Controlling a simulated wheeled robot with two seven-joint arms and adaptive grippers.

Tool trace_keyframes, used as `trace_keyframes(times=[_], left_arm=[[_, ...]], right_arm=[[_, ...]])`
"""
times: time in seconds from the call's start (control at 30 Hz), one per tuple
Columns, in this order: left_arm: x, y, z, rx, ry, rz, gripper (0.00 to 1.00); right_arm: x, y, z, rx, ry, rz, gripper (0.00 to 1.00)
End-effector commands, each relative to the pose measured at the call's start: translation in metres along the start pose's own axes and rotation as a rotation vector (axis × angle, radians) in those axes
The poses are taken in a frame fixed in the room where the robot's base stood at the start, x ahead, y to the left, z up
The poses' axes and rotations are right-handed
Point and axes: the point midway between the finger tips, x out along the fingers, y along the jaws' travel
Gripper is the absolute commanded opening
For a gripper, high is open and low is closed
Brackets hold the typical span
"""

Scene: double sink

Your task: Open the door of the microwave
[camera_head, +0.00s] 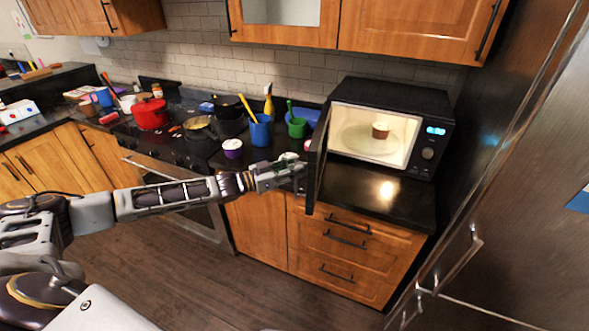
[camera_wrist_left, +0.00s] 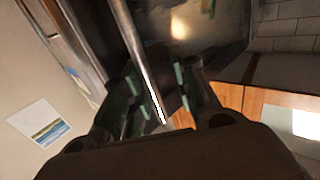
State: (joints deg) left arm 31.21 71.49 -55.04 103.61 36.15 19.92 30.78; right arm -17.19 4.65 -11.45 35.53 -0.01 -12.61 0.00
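The microwave (camera_head: 437,103) stands on the counter at the right, black, with a lit blue display. Its door (camera_head: 317,158) is swung wide open toward me and shows nearly edge-on at the left of the lit cavity. My left gripper (camera_head: 298,172) is at the outer side of the door. In the left wrist view, a shiny bar-shaped door handle (camera_wrist_left: 145,70) runs between the green-padded fingers of my left gripper (camera_wrist_left: 160,92). The fingers stand apart, with a gap beside the bar; firm contact is not visible. My right gripper is not in view.
A small brown cup (camera_head: 380,131) sits inside the microwave. Blue (camera_head: 260,132) and green (camera_head: 297,127) utensil cups and a purple cup (camera_head: 232,148) stand left of the door. A red pot (camera_head: 150,115) is on the stove. A tall metal fridge (camera_head: 510,190) bounds the right.

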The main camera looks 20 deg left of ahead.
Motion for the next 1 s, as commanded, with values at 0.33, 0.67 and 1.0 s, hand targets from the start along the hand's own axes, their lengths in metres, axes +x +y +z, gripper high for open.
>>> trace_keyframes(times=[0.33,0.67,1.0], left_arm=[[0.002,0.003,-0.008,0.003,0.016,0.008,0.32],[-0.008,0.002,-0.006,0.003,0.014,0.007,0.32],[-0.035,0.001,-0.001,0.000,0.004,0.004,0.32]], right_arm=[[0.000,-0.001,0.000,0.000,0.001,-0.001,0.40],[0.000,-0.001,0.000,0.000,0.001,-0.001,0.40],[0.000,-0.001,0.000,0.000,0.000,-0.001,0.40]])
